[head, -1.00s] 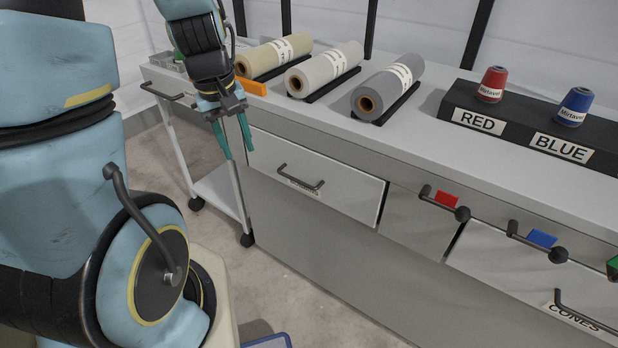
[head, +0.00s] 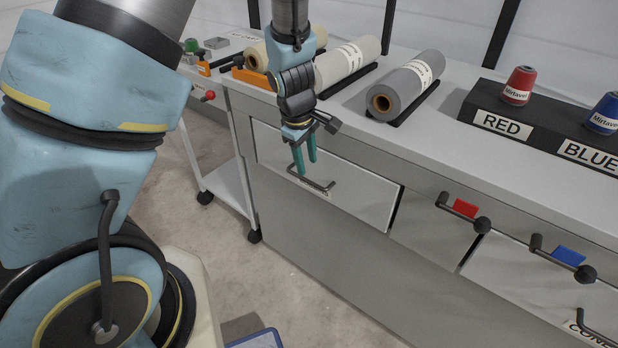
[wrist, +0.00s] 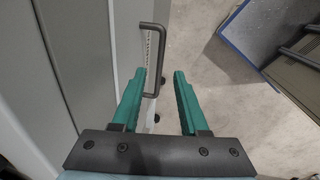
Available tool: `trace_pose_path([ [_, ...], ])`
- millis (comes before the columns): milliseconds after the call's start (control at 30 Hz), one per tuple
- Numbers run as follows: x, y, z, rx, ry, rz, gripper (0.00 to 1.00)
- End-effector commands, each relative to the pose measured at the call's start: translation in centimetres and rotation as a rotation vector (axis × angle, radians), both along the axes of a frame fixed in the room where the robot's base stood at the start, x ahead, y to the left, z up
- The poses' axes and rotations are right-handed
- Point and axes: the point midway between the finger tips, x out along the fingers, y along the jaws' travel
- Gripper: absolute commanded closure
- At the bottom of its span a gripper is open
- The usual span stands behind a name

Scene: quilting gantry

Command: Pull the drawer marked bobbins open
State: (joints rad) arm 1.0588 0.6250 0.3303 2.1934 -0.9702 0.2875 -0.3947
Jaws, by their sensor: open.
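A light grey drawer (head: 358,197) is set in the front of the cabinet and looks shut. Its dark bar handle (head: 318,185) has a white label under it, too small and partly hidden to read. My gripper (head: 306,172), with green fingers, is open just above and in front of this handle. In the wrist view the handle (wrist: 150,62) stands beyond the fingertips, nearer the left finger than the right. The gap between the fingers (wrist: 166,75) is empty, and I cannot tell whether a finger touches the handle.
Fabric rolls (head: 405,85) lie on the cabinet top. Red (head: 519,86) and blue (head: 604,113) cones stand on a black labelled block. Levers with red (head: 465,208) and blue (head: 568,256) tags stick out right of the drawer. A white cart (head: 222,190) stands left. Floor in front is mostly clear.

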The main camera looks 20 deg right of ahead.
Motion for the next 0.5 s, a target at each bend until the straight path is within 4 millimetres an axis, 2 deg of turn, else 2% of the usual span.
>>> trace_pose_path([
  [33, 0.1, 0.0, -1.4, 0.002, 0.002, 0.004, 0.56],
  [200, 0.4, -0.5, -4.0, 0.002, 0.001, 0.001, 0.56],
  [333, 0.5, -0.8, -5.3, 0.001, 0.000, 0.000, 0.56],
  [500, 0.6, -0.9, -5.9, 0.000, 0.000, 0.001, 0.56],
])
